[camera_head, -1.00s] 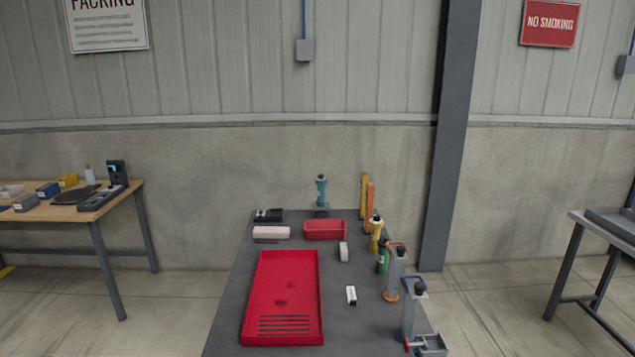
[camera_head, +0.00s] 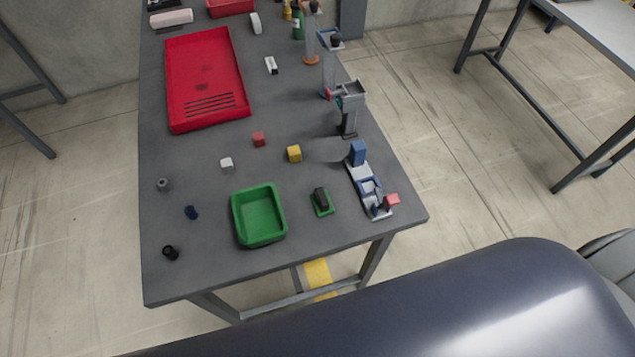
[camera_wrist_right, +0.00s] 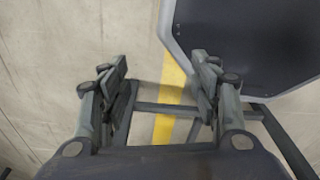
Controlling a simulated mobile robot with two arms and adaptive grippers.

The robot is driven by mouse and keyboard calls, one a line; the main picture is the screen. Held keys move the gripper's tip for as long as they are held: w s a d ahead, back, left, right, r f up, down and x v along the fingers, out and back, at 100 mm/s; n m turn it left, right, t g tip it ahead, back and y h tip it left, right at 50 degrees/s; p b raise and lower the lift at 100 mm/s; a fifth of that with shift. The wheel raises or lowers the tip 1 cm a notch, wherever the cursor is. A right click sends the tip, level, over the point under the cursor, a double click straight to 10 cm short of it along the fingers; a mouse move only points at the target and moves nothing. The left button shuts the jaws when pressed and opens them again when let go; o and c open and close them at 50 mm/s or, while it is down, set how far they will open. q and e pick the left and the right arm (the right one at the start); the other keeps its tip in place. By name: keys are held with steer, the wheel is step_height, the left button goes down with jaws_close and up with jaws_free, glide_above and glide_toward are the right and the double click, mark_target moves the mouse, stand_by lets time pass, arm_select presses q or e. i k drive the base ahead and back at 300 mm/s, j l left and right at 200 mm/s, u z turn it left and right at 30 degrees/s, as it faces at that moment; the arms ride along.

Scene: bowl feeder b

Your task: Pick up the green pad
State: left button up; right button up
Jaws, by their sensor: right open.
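The green pad (camera_head: 322,203) lies on the grey table near its front edge, right of the green bin. A dark, rounded block sits on top of it and hides its middle; green shows around the block. My right gripper (camera_wrist_right: 161,82) is open with nothing between its fingers. It is seen only in the right wrist view, over the floor and part of a metal frame; the pad is not visible there. My left gripper is not in view.
The green bin (camera_head: 258,240) is left of the pad. A blue and grey fixture (camera_head: 368,187) with a red block is close on its right. Small parts lie at left.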

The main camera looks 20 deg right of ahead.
mark_target(321, 201)
steer(key=k+l+u, duration=0.3)
steer(key=l, duration=0.2)
steer(key=k+l+u, duration=0.3)
steer(key=k+l, duration=0.05)
steer(key=l, duration=0.05)
